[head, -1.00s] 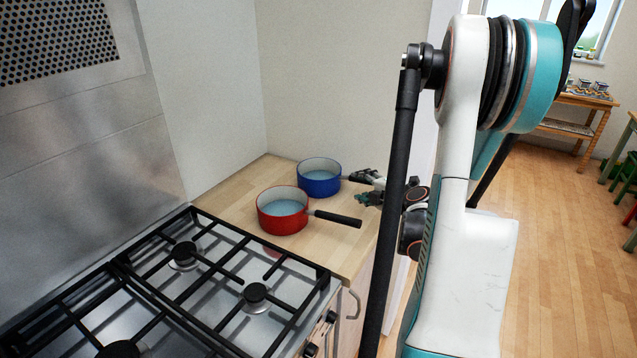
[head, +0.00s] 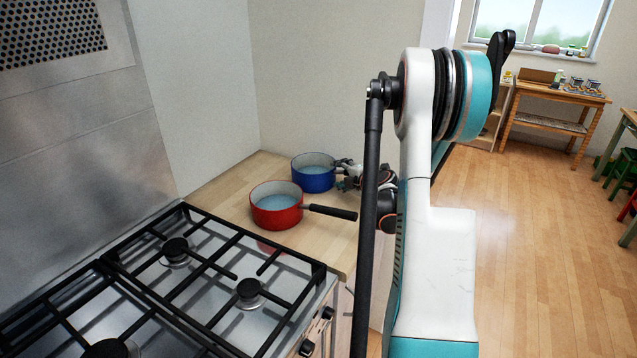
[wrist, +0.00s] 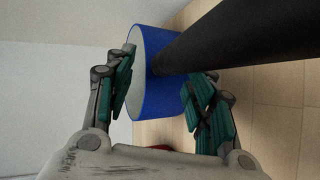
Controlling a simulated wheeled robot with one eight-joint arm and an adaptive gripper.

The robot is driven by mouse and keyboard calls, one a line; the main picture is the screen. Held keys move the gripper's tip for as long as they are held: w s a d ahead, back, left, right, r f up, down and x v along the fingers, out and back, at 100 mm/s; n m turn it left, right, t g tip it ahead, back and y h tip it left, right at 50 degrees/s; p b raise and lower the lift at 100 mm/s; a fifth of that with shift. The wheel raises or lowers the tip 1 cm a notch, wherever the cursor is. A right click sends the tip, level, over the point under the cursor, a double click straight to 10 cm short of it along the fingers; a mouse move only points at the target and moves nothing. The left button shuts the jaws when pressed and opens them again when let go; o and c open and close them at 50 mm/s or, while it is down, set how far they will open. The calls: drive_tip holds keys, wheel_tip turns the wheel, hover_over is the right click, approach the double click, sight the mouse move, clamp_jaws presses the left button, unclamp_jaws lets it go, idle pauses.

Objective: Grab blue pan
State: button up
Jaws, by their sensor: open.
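The blue pan (head: 316,178) stands upright on the wooden counter (head: 224,192), at the back near the wall. My gripper (head: 343,170) is at its right side, where the handle is; part of the handle is hidden by the gripper. In the wrist view the blue pan (wrist: 150,98) lies just ahead of my gripper (wrist: 160,97). Its black handle (wrist: 232,40) runs between the two teal-padded fingers and up toward the camera. The fingers are apart, one on each side of the handle. I cannot tell whether either one touches the pan.
A red pan (head: 276,210) stands on the counter in front of the blue one, its black handle (head: 331,212) pointing right, close to my arm. The gas hob (head: 190,275) with black grates fills the near left. Walls stand behind and left of the counter.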

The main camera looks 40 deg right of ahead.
drive_tip(key=shift+w+d+f, duration=0.15)
drive_tip(key=shift+w+f, duration=0.1)
drive_tip(key=shift+w, duration=0.4)
drive_tip(key=shift+s+r, duration=0.1)
clamp_jaws()
drive_tip(key=shift+r, duration=0.1)
